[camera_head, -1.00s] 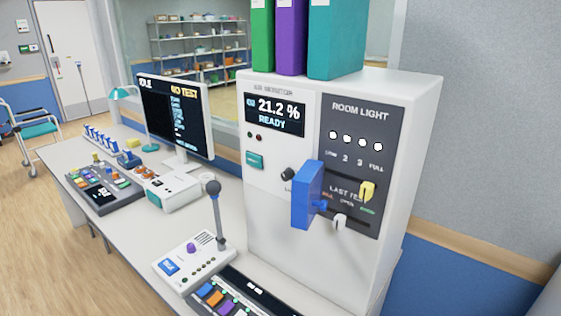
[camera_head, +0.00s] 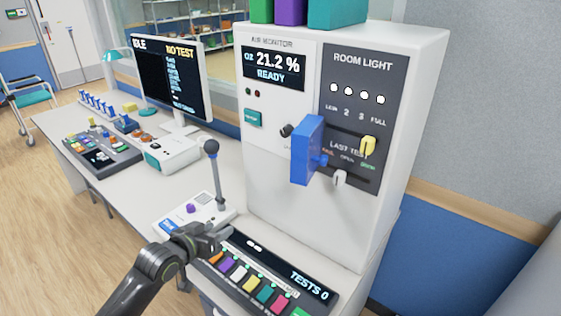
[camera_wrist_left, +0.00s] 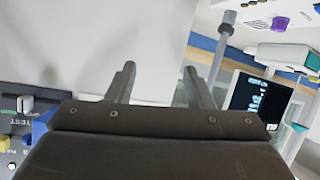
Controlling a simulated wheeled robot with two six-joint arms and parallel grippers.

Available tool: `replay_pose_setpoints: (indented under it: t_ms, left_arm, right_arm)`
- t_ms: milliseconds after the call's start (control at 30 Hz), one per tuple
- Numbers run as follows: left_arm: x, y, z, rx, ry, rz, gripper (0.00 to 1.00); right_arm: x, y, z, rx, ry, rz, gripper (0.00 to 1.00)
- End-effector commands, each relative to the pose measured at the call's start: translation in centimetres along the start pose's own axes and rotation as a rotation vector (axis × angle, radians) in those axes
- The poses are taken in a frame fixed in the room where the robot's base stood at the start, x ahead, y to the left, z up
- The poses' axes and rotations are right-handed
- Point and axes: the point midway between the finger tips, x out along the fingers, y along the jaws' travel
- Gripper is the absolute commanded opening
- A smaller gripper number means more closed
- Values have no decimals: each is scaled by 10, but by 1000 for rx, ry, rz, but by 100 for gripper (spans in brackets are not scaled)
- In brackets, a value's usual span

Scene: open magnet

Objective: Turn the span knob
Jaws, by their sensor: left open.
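The white air monitor (camera_head: 292,188) stands on the bench, its screen (camera_head: 273,69) reading 21.2 % READY. A small black knob (camera_head: 287,130) sits on its front below the screen. Its label is partly hidden by a large blue handle (camera_head: 308,150), and I cannot read span on it. My left gripper (camera_head: 222,236) is low in front of the monitor, above the bench and apart from the knob. In the left wrist view the gripper (camera_wrist_left: 158,76) is open and empty, with its fingers against the monitor's pale side. My right gripper is not in view.
A desk unit with a grey microphone (camera_head: 211,148) and a purple knob (camera_head: 191,209) stands beside my left gripper. A panel of coloured keys (camera_head: 250,284) lies below it. A yellow slider (camera_head: 368,145) and white lever (camera_head: 340,178) are on the room light panel.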

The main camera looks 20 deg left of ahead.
Motion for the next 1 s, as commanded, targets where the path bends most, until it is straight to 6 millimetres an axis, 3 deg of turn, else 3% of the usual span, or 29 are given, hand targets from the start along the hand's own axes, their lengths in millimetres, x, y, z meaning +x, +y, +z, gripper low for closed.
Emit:
replay_pose_setpoints:
  t_ms: [33, 100, 200, 300, 433, 567, 1000]
  left_arm:
    - [-4, 14, -51, 8, 96, 63, 47]
    - [-16, 35, -103, 2, 196, 149, 47]
    - [-34, 59, -154, -3, 291, 247, 47]
    - [-47, 73, -179, -7, 337, 305, 47]
    - [-49, 80, -190, -13, 355, 329, 47]
    - [-39, 83, -194, -17, 356, 327, 47]
    - [29, 108, -220, -17, 351, 328, 47]
  right_arm:
    - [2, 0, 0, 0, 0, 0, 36]
    - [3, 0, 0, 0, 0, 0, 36]
    - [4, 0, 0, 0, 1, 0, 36]
    - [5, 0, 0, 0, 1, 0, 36]
    - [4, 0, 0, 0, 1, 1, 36]
    - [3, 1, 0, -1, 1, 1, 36]
    - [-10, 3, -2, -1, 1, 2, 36]
